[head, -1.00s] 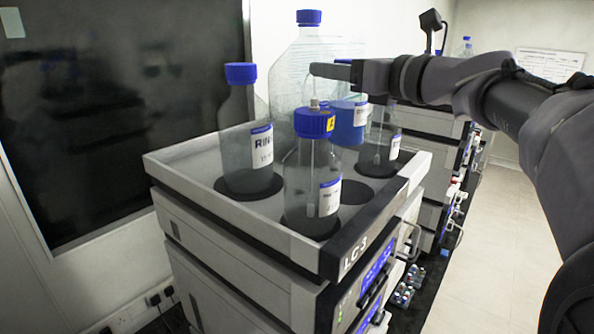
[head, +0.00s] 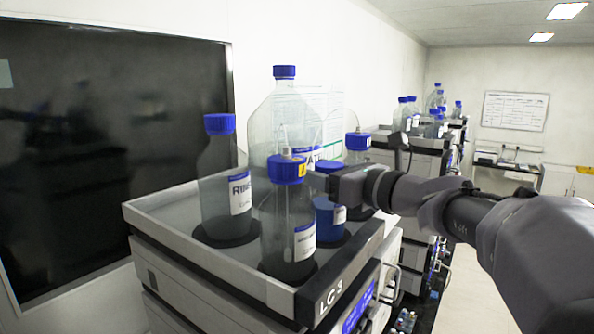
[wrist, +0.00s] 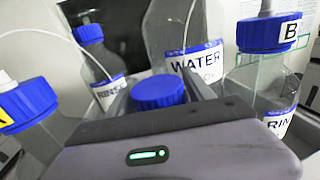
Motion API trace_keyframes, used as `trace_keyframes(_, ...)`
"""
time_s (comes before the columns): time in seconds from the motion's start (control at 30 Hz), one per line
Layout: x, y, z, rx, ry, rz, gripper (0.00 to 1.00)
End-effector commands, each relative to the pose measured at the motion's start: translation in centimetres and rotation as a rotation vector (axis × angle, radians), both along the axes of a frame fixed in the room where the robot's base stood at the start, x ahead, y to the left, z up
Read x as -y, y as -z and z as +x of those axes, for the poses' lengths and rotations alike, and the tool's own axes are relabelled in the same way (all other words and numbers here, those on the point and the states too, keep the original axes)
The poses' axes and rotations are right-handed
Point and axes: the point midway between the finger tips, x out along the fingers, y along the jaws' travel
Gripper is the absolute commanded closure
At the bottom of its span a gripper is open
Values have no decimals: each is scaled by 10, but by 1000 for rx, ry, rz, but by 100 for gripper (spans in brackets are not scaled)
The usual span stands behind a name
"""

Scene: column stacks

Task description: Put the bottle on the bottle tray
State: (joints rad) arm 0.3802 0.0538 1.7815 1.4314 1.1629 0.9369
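The bottle with blue liquid (head: 325,218) and a blue cap is upright over a dark round recess at the right front of the bottle tray (head: 160,217). Its base appears down at the recess; whether it touches is hard to tell. My gripper (head: 338,186) is at its neck, coming from the right. In the wrist view the blue cap (wrist: 158,92) sits between the two grey fingers, which appear closed on the bottle just below the cap. The fingertips' contact is hidden.
Close around stand a clear bottle with an A tag (head: 287,222), a rinse bottle (head: 222,185), a tall water bottle (head: 290,110) and a B-tagged bottle (wrist: 262,85). Tubes rise from some caps. More bottle stacks (head: 430,125) stand behind; the floor at right is clear.

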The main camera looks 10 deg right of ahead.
Motion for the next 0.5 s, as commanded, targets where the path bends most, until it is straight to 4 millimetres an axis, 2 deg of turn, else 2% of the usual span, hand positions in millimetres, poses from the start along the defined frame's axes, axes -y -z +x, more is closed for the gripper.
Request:
trace_keyframes(0.37, 0, -6, 0, 0, 0, 0, 30)
trace_keyframes(0.5, 15, -2, -20, 3, 4, -1, 30)
